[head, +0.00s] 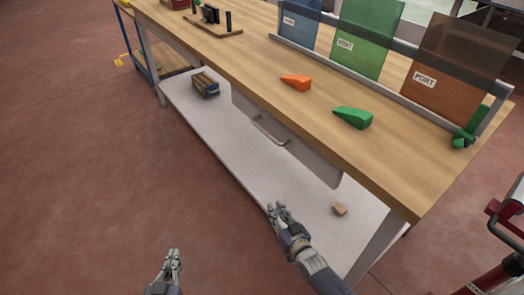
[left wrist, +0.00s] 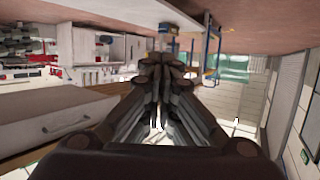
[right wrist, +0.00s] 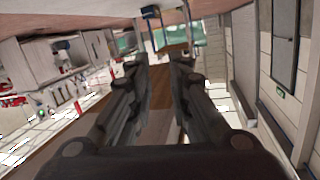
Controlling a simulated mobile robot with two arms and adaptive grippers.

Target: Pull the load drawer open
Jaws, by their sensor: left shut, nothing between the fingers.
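The load drawer (head: 305,152) is a pale grey front under the near edge of the wooden workbench, and it looks closed. Its bar handle (head: 270,131) is on the front. A pale front with a handle (left wrist: 67,122) also shows at the left of the left wrist view. My right gripper (head: 277,211) is open and empty, below the drawer front near the lower shelf's edge in the head view, apart from the handle. My left gripper (head: 173,260) is shut and empty over the floor, further from the bench.
On the bench top (head: 240,62) lie an orange wedge (head: 296,82) and a green wedge (head: 353,117), before a rack of coloured panels (head: 362,40). The lower shelf (head: 225,125) holds a small block (head: 339,209) and a blue-sided box (head: 205,86). The red floor (head: 90,170) left is clear.

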